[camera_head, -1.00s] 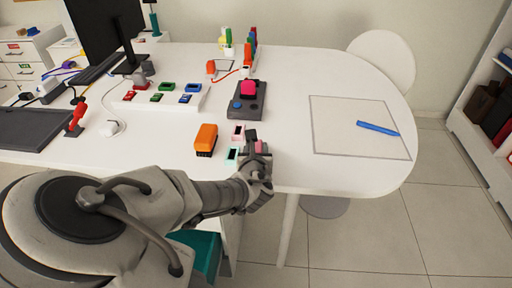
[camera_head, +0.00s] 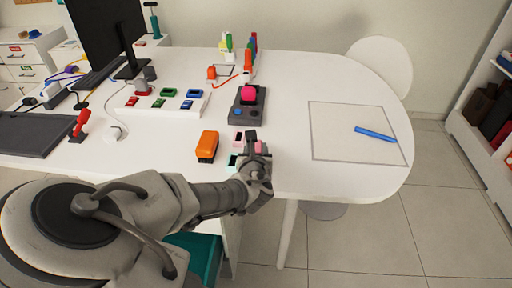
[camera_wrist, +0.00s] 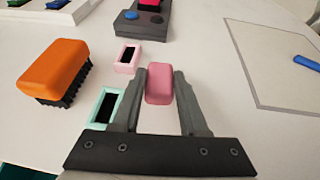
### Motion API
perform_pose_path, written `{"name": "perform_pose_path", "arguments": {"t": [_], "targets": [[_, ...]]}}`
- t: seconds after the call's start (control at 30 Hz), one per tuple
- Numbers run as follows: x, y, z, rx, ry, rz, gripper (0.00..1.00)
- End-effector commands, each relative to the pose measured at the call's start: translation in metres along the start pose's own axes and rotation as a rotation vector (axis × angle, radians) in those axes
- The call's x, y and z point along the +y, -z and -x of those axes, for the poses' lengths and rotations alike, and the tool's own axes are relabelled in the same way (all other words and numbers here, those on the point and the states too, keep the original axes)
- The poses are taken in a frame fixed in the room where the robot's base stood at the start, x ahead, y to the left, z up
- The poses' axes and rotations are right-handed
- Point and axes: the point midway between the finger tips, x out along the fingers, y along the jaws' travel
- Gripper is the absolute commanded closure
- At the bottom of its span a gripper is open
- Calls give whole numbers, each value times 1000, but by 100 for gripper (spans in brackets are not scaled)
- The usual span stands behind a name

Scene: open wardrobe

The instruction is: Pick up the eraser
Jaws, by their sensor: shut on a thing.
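A small pink eraser (camera_wrist: 159,84) is between my gripper's two fingers (camera_wrist: 158,88) in the wrist view, and both fingers touch its sides. In the head view my gripper (camera_head: 256,147) is over the table's front edge area and mostly hides the eraser. Whether the eraser is clear of the tabletop is hard to tell. A pink-framed piece with a dark centre (camera_wrist: 127,58) lies just beyond and left of it. A mint-framed piece (camera_wrist: 103,106) lies beside the left finger, partly covered by it.
An orange brush-like block (camera_head: 207,145) stands left of my gripper. A dark box with a pink button (camera_head: 247,103) is behind it. A blue marker (camera_head: 375,134) lies in the outlined square (camera_head: 330,151) at right. The white table (camera_head: 290,85) is clear between.

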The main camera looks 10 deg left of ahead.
Motion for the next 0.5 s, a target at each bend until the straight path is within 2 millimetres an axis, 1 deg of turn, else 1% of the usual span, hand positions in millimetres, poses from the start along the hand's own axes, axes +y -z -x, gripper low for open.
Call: {"name": "perform_pose_path", "arguments": {"t": [0.03,0.13,0.5], "targets": [[0,-12,5,-1,0,2,100],[0,-23,10,-1,0,1,100],[-50,-41,76,1,3,3,100]]}}
